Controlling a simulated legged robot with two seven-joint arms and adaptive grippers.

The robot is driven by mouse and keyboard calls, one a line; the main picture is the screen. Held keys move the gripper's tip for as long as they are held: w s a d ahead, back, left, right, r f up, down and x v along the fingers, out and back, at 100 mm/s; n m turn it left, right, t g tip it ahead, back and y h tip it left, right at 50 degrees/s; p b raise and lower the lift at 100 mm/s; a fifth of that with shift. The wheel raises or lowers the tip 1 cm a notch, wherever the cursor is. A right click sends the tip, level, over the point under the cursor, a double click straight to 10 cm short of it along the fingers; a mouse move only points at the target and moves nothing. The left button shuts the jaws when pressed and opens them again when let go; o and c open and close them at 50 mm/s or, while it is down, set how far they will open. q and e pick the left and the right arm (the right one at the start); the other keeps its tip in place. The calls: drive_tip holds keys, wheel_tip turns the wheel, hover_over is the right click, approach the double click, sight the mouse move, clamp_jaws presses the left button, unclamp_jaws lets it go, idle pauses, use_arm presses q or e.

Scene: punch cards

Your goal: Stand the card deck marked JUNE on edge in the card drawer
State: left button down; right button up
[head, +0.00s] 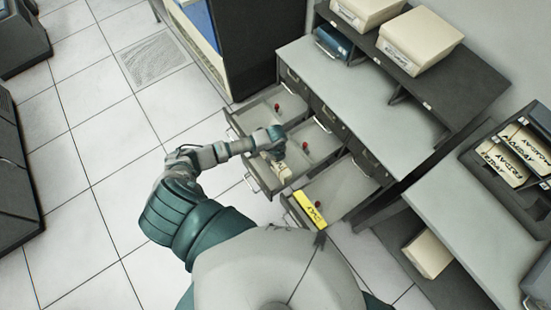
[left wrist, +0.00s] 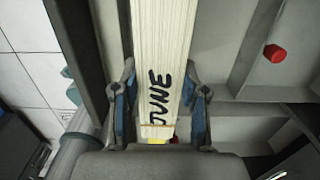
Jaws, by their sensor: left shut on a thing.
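The JUNE deck (left wrist: 160,60) is a cream block of cards with black hand lettering, between the two fingers of my left gripper (left wrist: 160,105) in the left wrist view. The gripper is shut on it. In the head view my left gripper (head: 274,152) is over the open grey card drawer (head: 246,171), with the cream deck (head: 284,173) low at the drawer's near part. I cannot tell whether the deck touches the drawer floor. My right gripper is not in view.
A nearer open drawer holds a yellow marked deck (head: 310,209). Red knobs (head: 305,146) stand in the drawers; one red knob (left wrist: 275,53) is right of the deck. A tray (head: 480,167) of cream decks is at right. The desk top (head: 345,90) is largely clear.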

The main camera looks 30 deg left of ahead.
use_arm(q)
drive_tip(key=shift+a, duration=0.4)
drive_tip(key=shift+a+f, duration=0.1)
drive_tip(key=shift+f, duration=0.2)
drive_tip(key=shift+d+f+b, duration=0.25)
drive_tip(key=shift+f+b, duration=0.15)
drive_tip(key=shift+b, duration=0.15)
drive_tip(key=shift+d+f, duration=0.1)
drive_tip(key=shift+f, duration=0.25)
drive_tip(key=shift+f+b, duration=0.45)
drive_tip(key=shift+b, duration=0.1)
drive_tip(key=shift+f+b, duration=0.45)
drive_tip(key=shift+f, duration=0.45)
drive_tip(key=c, duration=0.5)
unclamp_jaws()
drive_tip(key=shift+r, duration=0.1)
drive_tip(key=shift+c, duration=0.2)
wheel_tip(320, 180, up, 12)
drive_tip(key=shift+s+d+f, duration=0.1)
drive_tip(key=shift+d, duration=0.05)
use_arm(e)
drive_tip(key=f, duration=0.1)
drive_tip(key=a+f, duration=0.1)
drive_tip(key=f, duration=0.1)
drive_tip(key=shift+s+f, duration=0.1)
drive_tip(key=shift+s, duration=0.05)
